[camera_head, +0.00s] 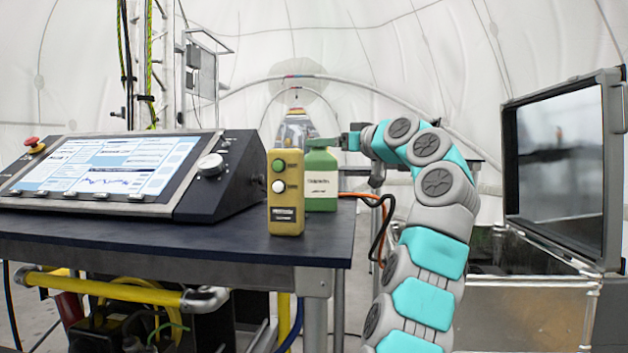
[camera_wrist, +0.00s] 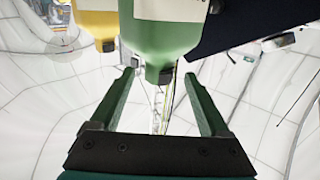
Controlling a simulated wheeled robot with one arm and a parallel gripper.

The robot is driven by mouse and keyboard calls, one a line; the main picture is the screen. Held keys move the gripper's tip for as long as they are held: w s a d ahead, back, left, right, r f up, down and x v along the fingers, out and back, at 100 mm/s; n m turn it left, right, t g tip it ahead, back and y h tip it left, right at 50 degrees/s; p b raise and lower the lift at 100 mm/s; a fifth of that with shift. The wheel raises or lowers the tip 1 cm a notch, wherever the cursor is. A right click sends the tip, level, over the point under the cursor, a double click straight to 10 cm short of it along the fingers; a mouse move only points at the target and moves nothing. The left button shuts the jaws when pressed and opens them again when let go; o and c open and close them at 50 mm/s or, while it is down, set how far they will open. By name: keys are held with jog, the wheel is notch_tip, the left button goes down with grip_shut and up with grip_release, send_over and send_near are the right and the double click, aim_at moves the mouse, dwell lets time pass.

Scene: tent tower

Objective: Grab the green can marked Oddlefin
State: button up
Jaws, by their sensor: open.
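The green can (camera_head: 321,187) stands upright on the dark table, with a white label whose print is too small to read surely. In the wrist view the green can (camera_wrist: 172,35) fills the top middle, its narrow neck and dark cap pointing down in the picture. My gripper (camera_head: 322,143) is at the can's top in the head view. In the wrist view my gripper (camera_wrist: 158,76) is open, with one green finger on each side of the can's neck. I cannot tell whether either finger touches it.
A yellow button box (camera_head: 286,200) stands in front of the can's left side. A control console (camera_head: 110,170) fills the table's (camera_head: 150,232) left part. A yellow object (camera_wrist: 95,22) sits beside the can.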

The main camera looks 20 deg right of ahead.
jog(key=shift+p+x, duration=0.9)
jog(key=shift+x, duration=2.2)
grip_shut()
